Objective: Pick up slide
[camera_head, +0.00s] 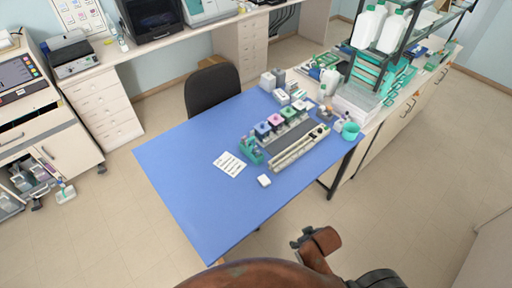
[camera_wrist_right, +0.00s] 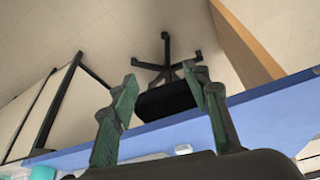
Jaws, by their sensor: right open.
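My right gripper (camera_head: 303,238) is off the front side of the blue table, apart from everything on it. In the right wrist view the two green-padded fingers (camera_wrist_right: 160,95) are spread with nothing between them. No single slide can be made out clearly. A small white block (camera_head: 264,181) lies near the table's front edge. Behind it is a long grey staining rack (camera_head: 297,150), beside a row of jars with coloured tops (camera_head: 276,121). A teal holder (camera_head: 251,150) stands at the rack's left end. My left gripper is not in view.
A white written card (camera_head: 229,163) lies left of the teal holder. A teal cup (camera_head: 350,131) stands at the right edge of the blue table (camera_head: 190,185), whose left part is clear. A black chair (camera_head: 213,90) is behind; shelving with white jugs (camera_head: 369,27) is right.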

